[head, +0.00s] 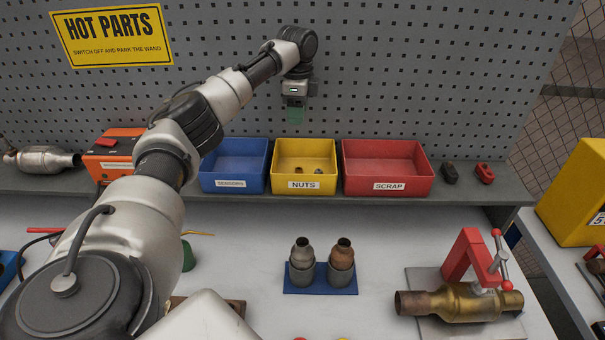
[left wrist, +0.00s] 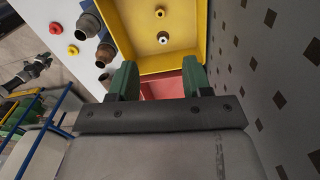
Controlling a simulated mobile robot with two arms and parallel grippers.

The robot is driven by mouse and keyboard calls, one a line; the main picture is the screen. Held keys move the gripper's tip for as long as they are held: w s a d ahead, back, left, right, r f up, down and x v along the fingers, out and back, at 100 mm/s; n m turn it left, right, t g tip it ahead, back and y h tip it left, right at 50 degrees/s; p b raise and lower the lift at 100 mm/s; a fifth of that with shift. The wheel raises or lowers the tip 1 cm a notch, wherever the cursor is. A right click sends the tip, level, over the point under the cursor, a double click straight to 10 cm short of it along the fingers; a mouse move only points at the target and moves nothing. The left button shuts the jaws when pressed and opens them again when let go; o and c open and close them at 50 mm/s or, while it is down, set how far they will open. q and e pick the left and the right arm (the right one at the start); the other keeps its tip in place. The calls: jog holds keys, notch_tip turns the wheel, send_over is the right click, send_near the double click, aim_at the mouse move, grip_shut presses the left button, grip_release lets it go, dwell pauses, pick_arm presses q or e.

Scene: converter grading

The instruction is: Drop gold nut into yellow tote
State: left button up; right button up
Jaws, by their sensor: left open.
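The yellow tote (head: 304,187), labelled NUTS, stands on the shelf between a blue and a red tote. Inside it lie small nuts; the left wrist view shows two, a gold-coloured nut (left wrist: 160,13) and one with a pale centre (left wrist: 163,39). I cannot tell which is the task's gold nut. My left gripper (head: 296,115) hangs above the tote, in front of the pegboard, its green fingers pointing down. In the left wrist view my left gripper (left wrist: 160,80) is open, with nothing between its fingers. My right gripper is not in view.
The blue tote (head: 233,184) and red SCRAP tote (head: 388,190) flank the yellow one. A red clamp (head: 468,256) holds a brass converter (head: 455,301) at right. The orange box (head: 113,145) is on the left.

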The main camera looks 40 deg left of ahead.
pick_arm(q)
notch_tip(320, 180, up, 5)
jog(key=shift+r+b, duration=0.2)
jog(key=shift+b, duration=0.3)
jog(key=shift+f, duration=0.1)
